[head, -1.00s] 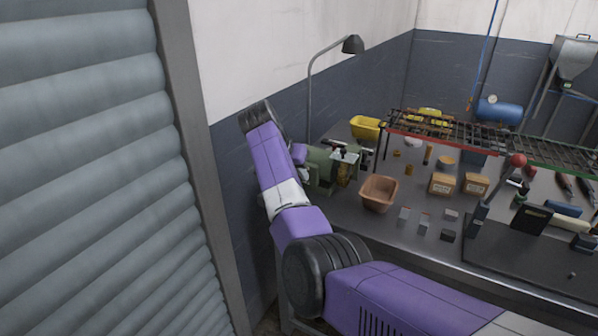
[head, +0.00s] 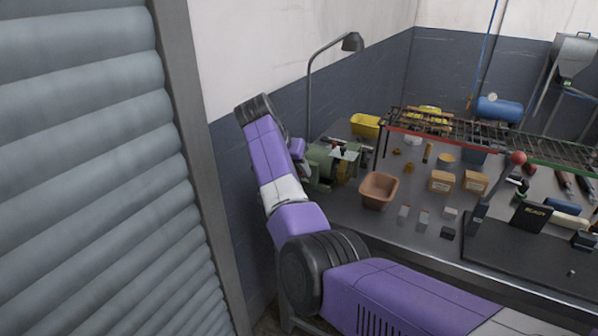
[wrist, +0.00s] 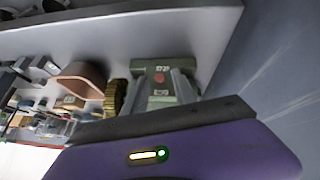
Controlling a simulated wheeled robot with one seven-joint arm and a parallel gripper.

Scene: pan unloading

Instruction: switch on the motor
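The green motor (head: 321,160) stands at the left end of the bench, with a brass-coloured wheel (wrist: 115,97) on its side. In the wrist view the green body (wrist: 163,68) carries a round red button (wrist: 159,78) on its face. In the head view my arm's end is beside the motor on its left, and my fingers are hidden there. In the wrist view my purple gripper housing fills the bottom. Two grey shapes beyond it flank the area below the button, and I cannot tell surely whether they are my fingers. I see nothing held.
A tan bin (head: 378,190) stands right of the motor, with a yellow bin (head: 366,125) behind. A lamp (head: 352,42) rises behind the motor. Small blocks, boxes (head: 441,181) and a wire rack (head: 470,140) occupy the bench. A wall and shutter (head: 85,170) bound the left.

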